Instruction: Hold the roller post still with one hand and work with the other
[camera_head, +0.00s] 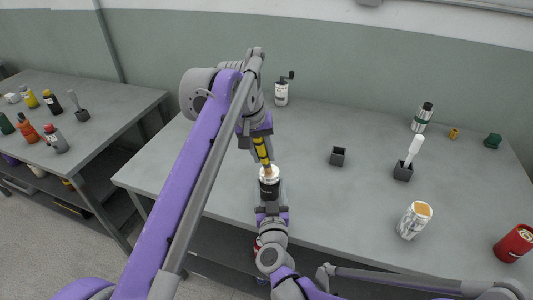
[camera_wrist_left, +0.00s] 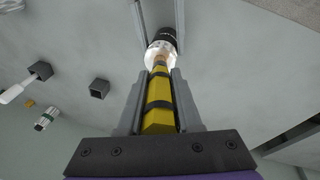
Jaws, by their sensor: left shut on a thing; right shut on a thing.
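The roller post (camera_head: 269,183), a dark upright cylinder with a whitish top, is near the front edge of the grey table. My right gripper (camera_head: 270,203) is shut on it from the front; its fingers flank the post in the left wrist view (camera_wrist_left: 160,28). My left gripper (camera_head: 262,150) is above the post, shut on a yellow tool with black bands (camera_wrist_left: 159,100). The tool's brownish tip points down at the post's whitish top (camera_wrist_left: 161,49). I cannot tell whether they touch. The post's lower part is hidden by my right gripper.
A dark open box (camera_head: 337,156) and a holder with a white-handled tool (camera_head: 404,170) stand right of the post. A silver can (camera_head: 413,220) and red can (camera_head: 514,244) are farther right. A cranked device (camera_head: 281,94) stands behind. A side table (camera_head: 110,95) holds bottles.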

